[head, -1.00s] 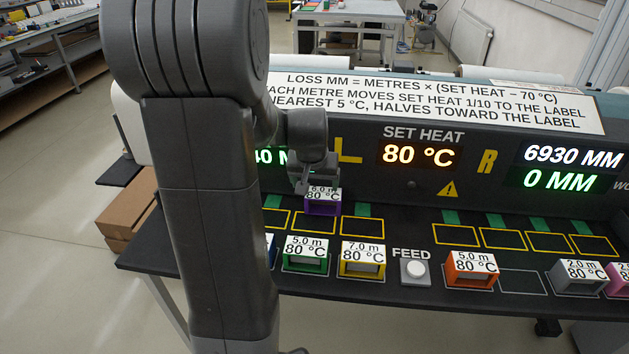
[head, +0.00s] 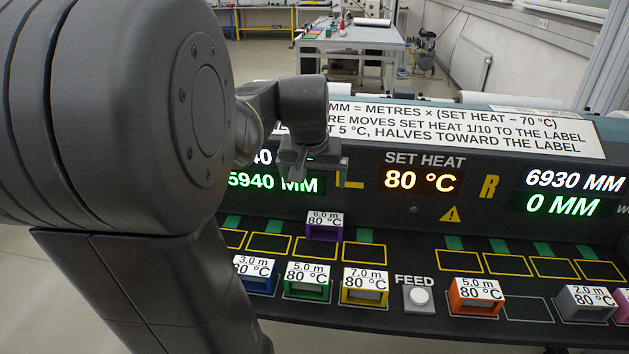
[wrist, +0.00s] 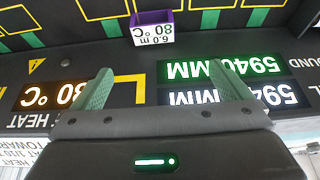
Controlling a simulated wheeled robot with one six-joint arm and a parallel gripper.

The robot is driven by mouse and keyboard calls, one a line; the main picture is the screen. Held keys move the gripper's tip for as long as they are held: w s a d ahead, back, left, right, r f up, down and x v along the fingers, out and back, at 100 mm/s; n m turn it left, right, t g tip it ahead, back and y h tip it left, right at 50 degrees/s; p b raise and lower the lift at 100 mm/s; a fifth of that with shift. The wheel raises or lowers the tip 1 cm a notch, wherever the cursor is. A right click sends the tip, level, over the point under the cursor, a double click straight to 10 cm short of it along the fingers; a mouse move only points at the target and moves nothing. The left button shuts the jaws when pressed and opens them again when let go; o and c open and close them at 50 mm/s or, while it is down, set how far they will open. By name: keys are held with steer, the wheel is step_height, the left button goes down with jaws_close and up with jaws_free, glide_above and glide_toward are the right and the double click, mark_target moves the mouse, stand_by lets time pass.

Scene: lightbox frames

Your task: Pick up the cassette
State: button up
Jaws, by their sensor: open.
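Several cassettes with white labels stand on the black bench; the task line does not single one out. The purple cassette (head: 324,228), labelled 6.0 m 80 °C, sits behind a yellow outline in the left group, where a green strip would show. It also shows at the top of the wrist view (wrist: 152,30). In front stand a blue (head: 254,275), a green (head: 307,282) and a yellow cassette (head: 365,288). Orange (head: 476,297) and grey (head: 587,303) ones stand right of FEED. My gripper (head: 308,172) is open and empty, above the purple cassette and apart from it.
The machine's upright panel with lit displays (head: 420,180) rises close behind the gripper. The FEED button (head: 419,297) sits between the cassette groups. Other yellow outlines (head: 459,261) are empty. My arm hides the bench's left end.

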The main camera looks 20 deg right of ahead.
steer(key=g, duration=0.1)
glide_toward(325, 219)
steer(key=shift+y, duration=0.3)
steer(key=x, duration=0.6)
steer(key=shift+w+d+b, duration=0.3)
steer(key=shift+d, duration=0.15)
steer(key=shift+s+p+x, duration=0.1)
steer(key=shift+p+x, duration=0.15)
steer(key=shift+x, duration=1.35)
steer(key=shift+s+p+x, duration=0.15)
steer(key=shift+p+x, duration=0.05)
steer(key=shift+x, duration=1.4)
steer(key=shift+a, duration=0.1)
steer(key=c, duration=0.9)
steer(key=shift+o, duration=0.2)
steer(key=shift+r, duration=0.1)
